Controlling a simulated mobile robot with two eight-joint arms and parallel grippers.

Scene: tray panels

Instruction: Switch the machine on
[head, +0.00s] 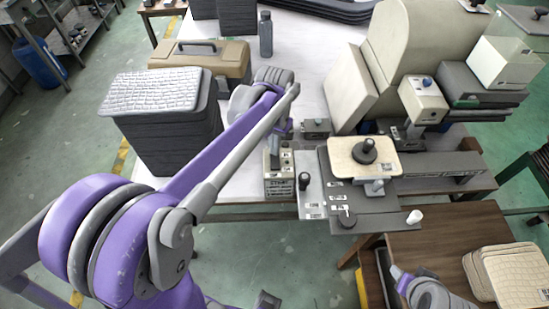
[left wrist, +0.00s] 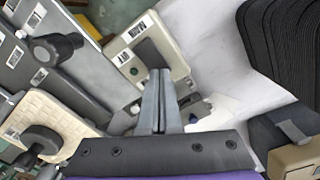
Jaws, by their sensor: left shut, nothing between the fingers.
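The machine (head: 395,60) is a large beige housing at the upper right of the head view. A small beige control box (head: 279,185), with a label that seems to read START, stands at the front edge of the white table. In the left wrist view the control box (left wrist: 165,35) shows white labels, a green button (left wrist: 133,71) and a dark patch. In the head view my left gripper (head: 275,158) is small above the box.
Beside the box is a grey fixture plate with black knobs (head: 346,216) and a cream panel (head: 350,152). A stack of dark panels (head: 172,140) and a tan case (head: 215,57) stand left. A bottle (head: 265,35) stands behind. Cream panels (head: 510,275) lie lower right.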

